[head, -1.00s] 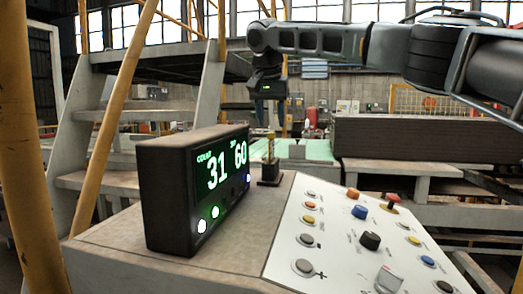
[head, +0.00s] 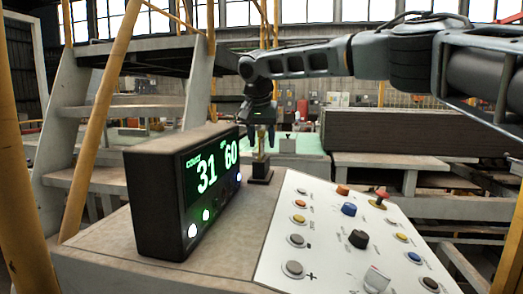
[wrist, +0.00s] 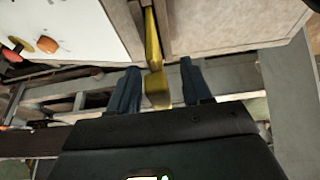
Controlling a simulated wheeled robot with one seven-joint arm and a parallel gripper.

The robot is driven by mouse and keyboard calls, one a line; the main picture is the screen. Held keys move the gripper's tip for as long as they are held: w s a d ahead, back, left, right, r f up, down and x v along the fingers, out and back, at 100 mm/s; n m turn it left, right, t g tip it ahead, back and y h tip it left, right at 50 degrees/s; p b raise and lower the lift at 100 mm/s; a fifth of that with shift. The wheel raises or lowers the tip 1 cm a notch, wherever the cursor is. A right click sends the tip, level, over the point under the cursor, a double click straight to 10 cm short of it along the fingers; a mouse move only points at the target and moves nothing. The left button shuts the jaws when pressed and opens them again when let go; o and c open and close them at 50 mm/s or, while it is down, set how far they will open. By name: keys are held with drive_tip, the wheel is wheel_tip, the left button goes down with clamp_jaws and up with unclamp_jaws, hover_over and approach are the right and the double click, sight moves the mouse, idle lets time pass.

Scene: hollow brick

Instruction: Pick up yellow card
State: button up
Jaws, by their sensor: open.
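The yellow card (wrist: 158,92) shows in the wrist view between the two dark blue fingers of my gripper (wrist: 160,82), with a gap on each side. A narrower yellow part runs from it toward the top of the picture. In the head view my gripper (head: 262,135) points down, open, over a small dark stand (head: 261,172) on the console. A thin yellow piece, likely the card, stands upright there, partly hidden by the fingers. I cannot tell its exact depth between the fingers.
A black counter display (head: 185,195) reading 31 and 60 stands just left of the stand. A white button panel (head: 325,235) with several knobs lies to the right. Yellow rails and steps (head: 120,180) are at the left.

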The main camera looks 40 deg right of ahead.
drive_tip(key=shift+c, duration=0.4)
clamp_jaws()
